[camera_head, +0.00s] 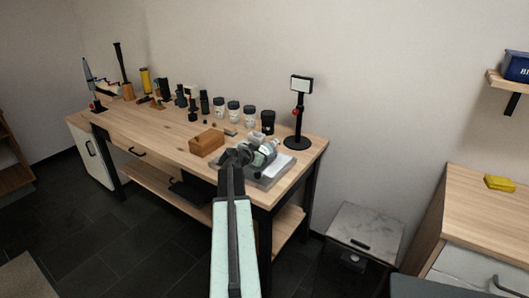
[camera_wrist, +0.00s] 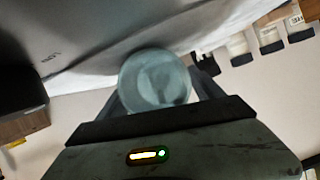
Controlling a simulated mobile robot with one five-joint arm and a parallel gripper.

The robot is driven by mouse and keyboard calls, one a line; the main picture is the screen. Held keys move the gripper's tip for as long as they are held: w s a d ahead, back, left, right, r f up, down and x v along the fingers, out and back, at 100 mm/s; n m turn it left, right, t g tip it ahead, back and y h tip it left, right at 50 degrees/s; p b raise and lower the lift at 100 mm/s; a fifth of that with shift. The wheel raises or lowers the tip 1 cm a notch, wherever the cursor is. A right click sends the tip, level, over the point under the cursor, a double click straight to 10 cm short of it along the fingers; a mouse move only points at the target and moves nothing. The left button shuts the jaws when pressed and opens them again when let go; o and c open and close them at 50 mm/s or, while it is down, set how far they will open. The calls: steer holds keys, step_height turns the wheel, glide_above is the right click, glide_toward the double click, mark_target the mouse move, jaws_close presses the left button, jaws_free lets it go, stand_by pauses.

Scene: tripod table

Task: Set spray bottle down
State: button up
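The spray bottle (camera_head: 264,149) is a clear, pale green bottle at the right part of the workbench in the head view, above or against a grey tray-like device (camera_head: 270,179). I cannot tell whether it touches the device. My gripper (camera_head: 246,156) reaches it from the front left. In the wrist view the bottle's round, translucent end (camera_wrist: 155,80) sits between the two dark fingers of my gripper (camera_wrist: 158,88), which close on its sides. The rest of the bottle is hidden behind that end. The grey surface (camera_wrist: 85,35) fills the upper left there.
A wooden box (camera_head: 207,143) stands left of the device. Several lidded jars (camera_head: 234,110) and a black cup (camera_head: 268,122) stand behind it. A black stand with a lit panel (camera_head: 299,112) is at the right. The front left of the wooden tabletop (camera_head: 150,132) is mostly clear.

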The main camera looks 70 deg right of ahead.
steer(key=shift+r+p, duration=0.3)
steer(key=shift+p, duration=0.05)
steer(key=p+v, duration=0.4)
steer(key=v, duration=0.7)
steer(key=shift+w+a, duration=0.1)
steer(key=shift+a, duration=0.4)
